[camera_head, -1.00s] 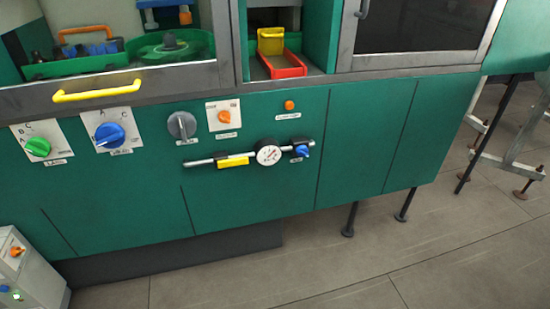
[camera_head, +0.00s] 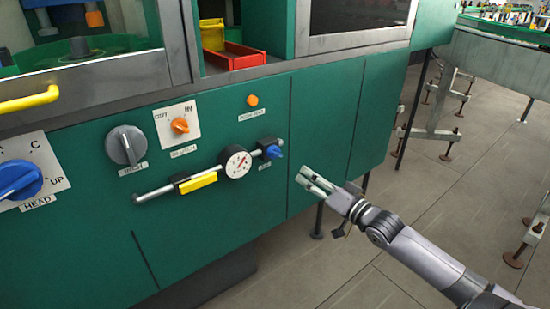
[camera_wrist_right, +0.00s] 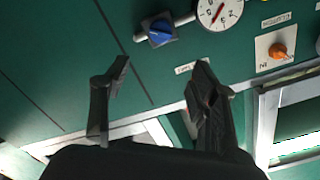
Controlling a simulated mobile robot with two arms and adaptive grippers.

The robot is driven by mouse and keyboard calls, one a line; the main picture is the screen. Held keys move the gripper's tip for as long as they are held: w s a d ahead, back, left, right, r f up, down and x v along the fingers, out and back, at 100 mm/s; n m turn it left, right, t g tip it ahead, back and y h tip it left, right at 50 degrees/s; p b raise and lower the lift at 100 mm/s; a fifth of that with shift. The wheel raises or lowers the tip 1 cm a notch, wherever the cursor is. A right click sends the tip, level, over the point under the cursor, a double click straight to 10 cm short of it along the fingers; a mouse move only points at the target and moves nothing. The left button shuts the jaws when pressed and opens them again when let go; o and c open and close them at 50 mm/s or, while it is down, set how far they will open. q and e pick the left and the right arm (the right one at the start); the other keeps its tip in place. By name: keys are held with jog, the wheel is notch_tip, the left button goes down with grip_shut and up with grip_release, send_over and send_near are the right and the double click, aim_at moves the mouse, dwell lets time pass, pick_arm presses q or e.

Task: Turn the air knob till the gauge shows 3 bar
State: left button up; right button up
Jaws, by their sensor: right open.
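The air knob (camera_head: 273,152) is small and blue, at the right end of a metal pipe on the green machine front. It also shows in the right wrist view (camera_wrist_right: 160,32). The round white gauge (camera_head: 237,163) with a red needle sits on the pipe just left of the knob; the wrist view shows part of it (camera_wrist_right: 218,12). Its reading is too small to tell. My right gripper (camera_head: 312,178) is open and empty, to the right of the knob and slightly lower, apart from it. In the wrist view its fingers (camera_wrist_right: 163,82) are spread. My left gripper is out of view.
A yellow valve handle (camera_head: 198,183) is on the pipe left of the gauge. Above are a grey knob (camera_head: 126,146), an orange IN/OUT switch (camera_head: 180,126) and an orange button (camera_head: 252,100). A blue HEAD knob (camera_head: 18,180) is at far left.

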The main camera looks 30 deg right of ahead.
jog(key=b, duration=0.1)
send_near(278, 155)
jog(key=w+b, duration=0.1)
jog(key=w, duration=0.4)
jog(key=shift+w+a+r, duration=0.1)
jog(key=shift+a, duration=0.05)
jog(key=shift+w+a+b, duration=0.1)
jog(key=shift+w+b, duration=0.35)
jog(key=shift+w, duration=0.7)
jog(key=shift+w+a, duration=0.1)
jog(key=shift+w, duration=1.05)
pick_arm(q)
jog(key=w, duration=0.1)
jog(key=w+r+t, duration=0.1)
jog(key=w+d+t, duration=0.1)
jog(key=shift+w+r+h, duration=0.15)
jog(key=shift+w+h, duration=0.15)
pick_arm(e)
jog(key=shift+c, duration=0.4)
jog(key=c, duration=1.1)
